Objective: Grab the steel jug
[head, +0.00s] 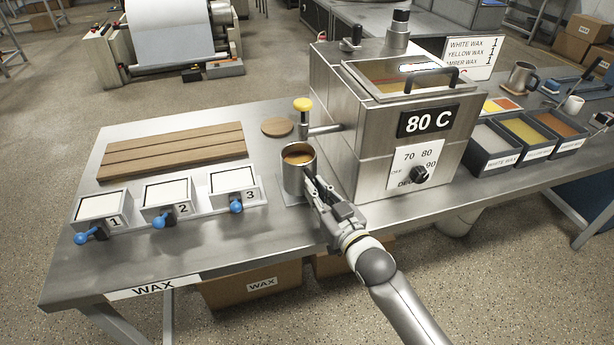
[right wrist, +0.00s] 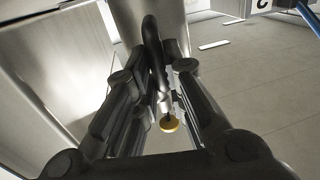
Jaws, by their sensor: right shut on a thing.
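The steel jug (head: 294,178) stands upright on the metal table, below the tap with the yellow knob (head: 302,104), and holds amber-brown liquid. My right gripper (head: 315,190) is at the jug's near right side, shut on its handle. In the right wrist view the dark handle (right wrist: 152,45) runs between the two fingers (right wrist: 155,95), with the jug's steel wall (right wrist: 150,15) behind it. Whether the jug's base touches the surface is hard to tell. My left gripper is in neither view.
The wax tank (head: 375,130) marked 80 C stands close to the right of the jug. Three numbered trays (head: 168,200) with blue handles sit to the left, with a wooden board (head: 175,150) behind. Wax bins (head: 525,140) are at the far right.

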